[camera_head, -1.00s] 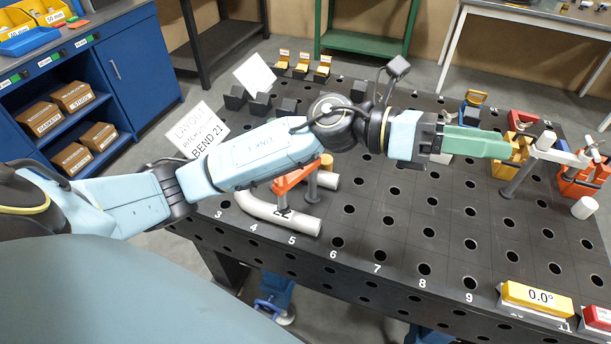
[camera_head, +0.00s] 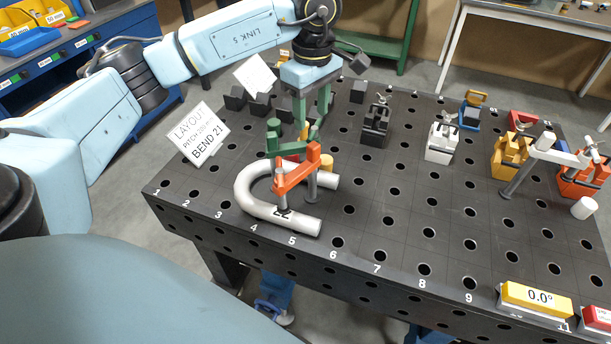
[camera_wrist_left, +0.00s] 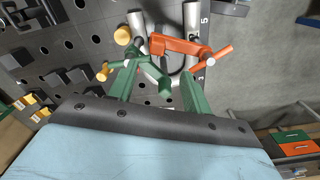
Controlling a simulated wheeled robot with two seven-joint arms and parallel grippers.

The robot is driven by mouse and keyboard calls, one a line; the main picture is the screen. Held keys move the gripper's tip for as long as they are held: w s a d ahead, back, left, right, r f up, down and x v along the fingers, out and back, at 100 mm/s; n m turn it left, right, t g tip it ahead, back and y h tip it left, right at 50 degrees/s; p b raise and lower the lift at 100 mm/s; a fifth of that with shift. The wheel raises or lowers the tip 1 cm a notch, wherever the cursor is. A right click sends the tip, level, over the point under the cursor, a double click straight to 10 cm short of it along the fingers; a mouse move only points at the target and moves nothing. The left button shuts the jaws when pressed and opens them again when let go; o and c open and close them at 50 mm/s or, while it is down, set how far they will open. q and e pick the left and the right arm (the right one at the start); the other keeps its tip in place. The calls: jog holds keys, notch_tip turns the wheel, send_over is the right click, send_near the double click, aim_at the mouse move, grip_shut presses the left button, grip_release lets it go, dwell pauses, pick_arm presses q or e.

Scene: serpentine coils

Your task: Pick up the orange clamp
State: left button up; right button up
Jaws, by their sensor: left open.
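The orange clamp (camera_head: 296,168) stands on the perforated table at the grey U-bent pipe (camera_head: 252,206), its arm reaching over the pipe and its foot on the near leg. It also shows in the left wrist view (camera_wrist_left: 177,46), just beyond my fingers. My left gripper (camera_head: 296,136), with green fingers, is open and points down, just behind and above the clamp. It also shows in the left wrist view (camera_wrist_left: 162,84). I see no grip on the clamp; whether a finger touches it I cannot tell. My right gripper is not in view.
A layout sign (camera_head: 198,134) stands left of the pipe. Black (camera_head: 375,124), white (camera_head: 441,140) and yellow (camera_head: 510,155) fixtures stand to the right, with another orange one (camera_head: 582,180) at the far right. The table's front middle is clear.

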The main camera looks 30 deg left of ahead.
aim_at(314, 144)
pick_arm(q)
jog(key=f, duration=0.5)
jog(key=f+p, duration=0.1)
jog(key=f, duration=0.4)
jog(key=shift+w+d, duration=0.15)
jog(key=shift+w, duration=0.05)
jog(key=shift+r, duration=0.1)
grip_shut()
jog(key=shift+r, duration=0.1)
dwell(0.9)
